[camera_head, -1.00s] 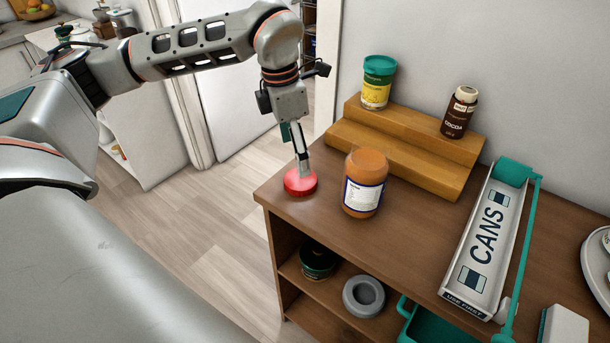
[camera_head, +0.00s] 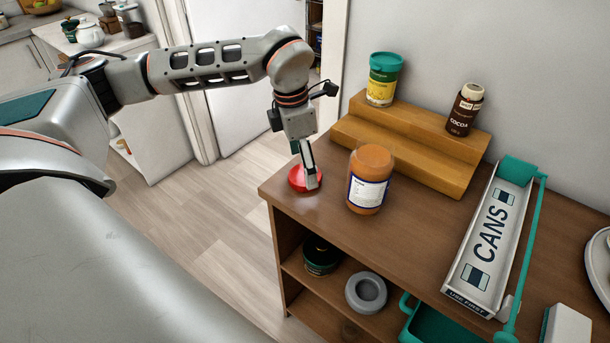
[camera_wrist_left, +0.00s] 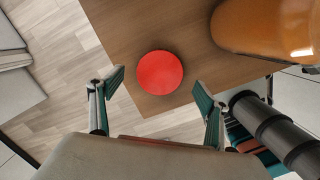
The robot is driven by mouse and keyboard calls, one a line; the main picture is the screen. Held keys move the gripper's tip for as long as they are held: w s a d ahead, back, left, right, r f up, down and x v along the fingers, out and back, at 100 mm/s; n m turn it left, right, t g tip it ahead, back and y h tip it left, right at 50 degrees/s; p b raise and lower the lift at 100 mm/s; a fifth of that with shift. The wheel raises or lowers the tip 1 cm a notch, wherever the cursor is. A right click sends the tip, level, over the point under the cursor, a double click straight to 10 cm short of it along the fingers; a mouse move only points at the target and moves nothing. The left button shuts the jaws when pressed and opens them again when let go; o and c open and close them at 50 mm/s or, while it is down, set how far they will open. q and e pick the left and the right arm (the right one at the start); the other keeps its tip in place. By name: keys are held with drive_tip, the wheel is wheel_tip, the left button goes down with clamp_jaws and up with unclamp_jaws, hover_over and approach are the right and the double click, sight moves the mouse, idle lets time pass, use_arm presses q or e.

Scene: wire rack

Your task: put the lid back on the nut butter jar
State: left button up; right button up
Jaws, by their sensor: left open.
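The nut butter jar (camera_head: 369,181), filled with orange-brown and bearing a white label, stands upright on the brown cabinet top. Its side also shows at the upper right of the left wrist view (camera_wrist_left: 262,28). The red round lid (camera_head: 299,180) lies flat on the cabinet top, left of the jar and near the corner. My left gripper (camera_head: 312,187) is above the lid and partly covers it in the head view. In the left wrist view the lid (camera_wrist_left: 160,72) lies beyond and between the two spread fingers (camera_wrist_left: 157,90). The gripper is empty. My right gripper is out of view.
A wooden step riser (camera_head: 406,150) behind the jar holds a green-lidded tub (camera_head: 382,82) and a cocoa jar (camera_head: 464,112). A CANS tray (camera_head: 490,240) lies to the right. The cabinet top in front of the jar is clear.

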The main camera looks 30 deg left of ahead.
use_arm(q)
drive_tip(key=shift+w+d+f, duration=0.1)
drive_tip(key=shift+w+f, duration=0.1)
drive_tip(key=shift+f, duration=1.1)
drive_tip(key=c, duration=0.9)
drive_tip(key=shift+o, duration=0.2)
wheel_tip(320, 180, up, 20)
drive_tip(key=shift+p, duration=0.45)
